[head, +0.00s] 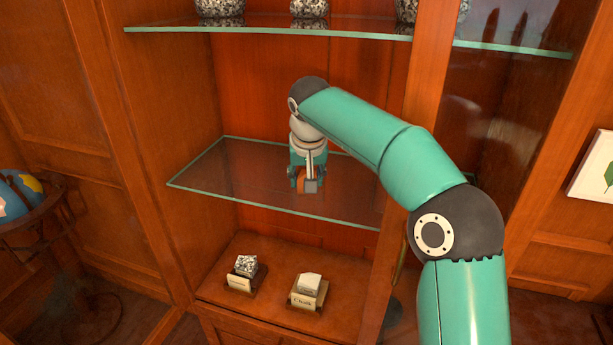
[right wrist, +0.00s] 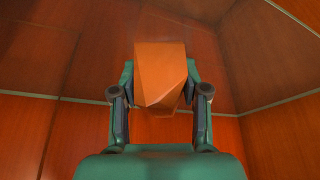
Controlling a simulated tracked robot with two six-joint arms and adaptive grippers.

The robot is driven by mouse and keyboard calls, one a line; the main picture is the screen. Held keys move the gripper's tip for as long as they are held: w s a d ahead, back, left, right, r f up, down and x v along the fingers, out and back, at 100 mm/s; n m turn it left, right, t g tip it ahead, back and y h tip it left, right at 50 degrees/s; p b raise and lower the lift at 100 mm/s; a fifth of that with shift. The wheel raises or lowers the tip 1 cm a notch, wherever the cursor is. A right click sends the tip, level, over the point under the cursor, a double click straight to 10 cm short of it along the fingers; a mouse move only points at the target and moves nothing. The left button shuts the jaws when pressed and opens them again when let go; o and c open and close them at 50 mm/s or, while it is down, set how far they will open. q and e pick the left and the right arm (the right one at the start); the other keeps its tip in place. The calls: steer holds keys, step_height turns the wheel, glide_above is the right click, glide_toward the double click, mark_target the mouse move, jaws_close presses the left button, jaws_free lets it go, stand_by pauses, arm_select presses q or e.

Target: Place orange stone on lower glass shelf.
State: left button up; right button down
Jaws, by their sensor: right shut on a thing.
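The orange stone (right wrist: 160,75) is a faceted block between the fingers of my right gripper (right wrist: 160,98) in the right wrist view. In the head view the right gripper (head: 306,185) points down over the lower glass shelf (head: 235,180), and only a small part of the orange stone (head: 300,180) shows. The gripper is shut on the stone. I cannot tell whether the stone touches the glass. The lower glass shelf looks bare otherwise. My left gripper is not in view.
The upper glass shelf (head: 270,25) holds several speckled stone jars above my arm. Below, a speckled stone (head: 246,265) and a white stone (head: 309,281) sit on labelled stands on the wooden cabinet base (head: 270,300). A wooden upright (head: 425,90) borders the bay at right. A globe (head: 18,195) stands left.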

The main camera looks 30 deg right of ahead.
steer(key=c, duration=0.6)
jaws_free()
steer(key=shift+s, duration=0.1)
steer(key=v, duration=0.5)
steer(key=shift+r, duration=0.25)
steer(key=shift+s+a+f+b, duration=0.3)
steer(key=shift+s+b, duration=0.25)
steer(key=shift+b, duration=0.1)
steer(key=shift+s+a+f+b, duration=0.25)
steer(key=shift+s+a+b, duration=0.05)
steer(key=shift+s+b, duration=0.3)
steer(key=shift+s+a+r+b, duration=0.1)
steer(key=shift+s+a+b, duration=0.55)
steer(key=shift+s, duration=0.75)
steer(key=shift+s+a+r+b, duration=0.15)
steer(key=shift+s+a+b, duration=0.55)
steer(key=shift+s, duration=0.7)
steer(key=shift+s+a+r+b, duration=0.1)
steer(key=shift+s+a+b, duration=0.55)
steer(key=shift+s, duration=0.75)
steer(key=shift+a, duration=0.15)
